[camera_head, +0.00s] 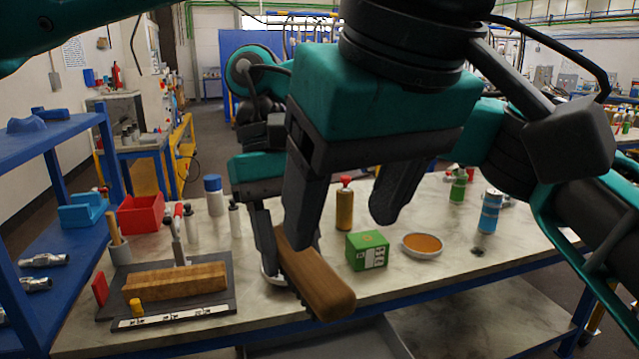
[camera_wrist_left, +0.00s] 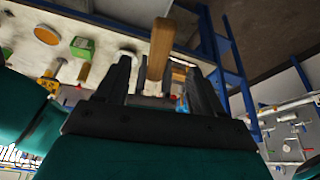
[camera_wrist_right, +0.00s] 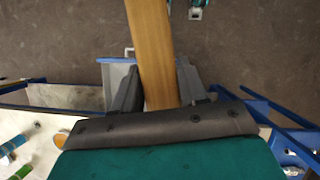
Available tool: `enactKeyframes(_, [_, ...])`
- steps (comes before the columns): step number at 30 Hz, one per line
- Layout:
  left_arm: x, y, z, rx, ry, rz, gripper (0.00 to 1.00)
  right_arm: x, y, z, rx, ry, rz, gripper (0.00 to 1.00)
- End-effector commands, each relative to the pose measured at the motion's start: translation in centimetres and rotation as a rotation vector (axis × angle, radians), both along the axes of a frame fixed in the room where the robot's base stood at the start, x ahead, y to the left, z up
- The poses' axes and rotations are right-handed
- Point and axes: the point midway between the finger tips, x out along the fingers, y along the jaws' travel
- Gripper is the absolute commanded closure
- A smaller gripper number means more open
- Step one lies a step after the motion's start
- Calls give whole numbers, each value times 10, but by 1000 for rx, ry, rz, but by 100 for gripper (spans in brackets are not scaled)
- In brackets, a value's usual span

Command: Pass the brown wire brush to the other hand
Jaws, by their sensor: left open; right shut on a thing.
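The brown wire brush (camera_head: 318,282) is a long wooden block held above the table's front edge, sloping down toward me. My right gripper (camera_head: 272,245) is shut on its far end; the brush also runs out between the jaws in the right wrist view (camera_wrist_right: 152,50). Its bristles are not visible. My left gripper (camera_head: 340,228) is open and empty, in front of and above the brush. In the left wrist view the brush (camera_wrist_left: 158,50) shows between the spread fingers (camera_wrist_left: 158,68), with gaps on both sides. I cannot tell how far ahead of the fingertips it is.
On the table (camera_head: 470,258) stand a green box (camera_head: 367,250), an orange-filled dish (camera_head: 422,245), a red-capped brown bottle (camera_head: 344,208) and a blue can (camera_head: 490,212). A dark board (camera_head: 222,296) with a wooden block (camera_head: 175,283) lies left. A blue shelf (camera_head: 50,235) stands far left.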

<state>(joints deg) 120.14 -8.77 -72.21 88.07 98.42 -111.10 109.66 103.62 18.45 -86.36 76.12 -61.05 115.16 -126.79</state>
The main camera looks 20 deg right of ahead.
Motion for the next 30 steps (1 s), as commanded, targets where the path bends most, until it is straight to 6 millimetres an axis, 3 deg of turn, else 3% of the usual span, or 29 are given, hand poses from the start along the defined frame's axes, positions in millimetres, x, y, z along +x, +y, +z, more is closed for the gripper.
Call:
enactKeyframes(15, [34, 7, -84, -3, 1, 2, 32, 0, 0, 0, 0, 0, 0, 91])
enactKeyframes(21, [40, 8, -97, -4, 1, 2, 32, 0, 0, 0, 0, 0, 0, 91])
enactKeyframes(30, [40, 8, -98, -5, 1, 1, 32, 0, 0, 0, 0, 0, 0, 91])
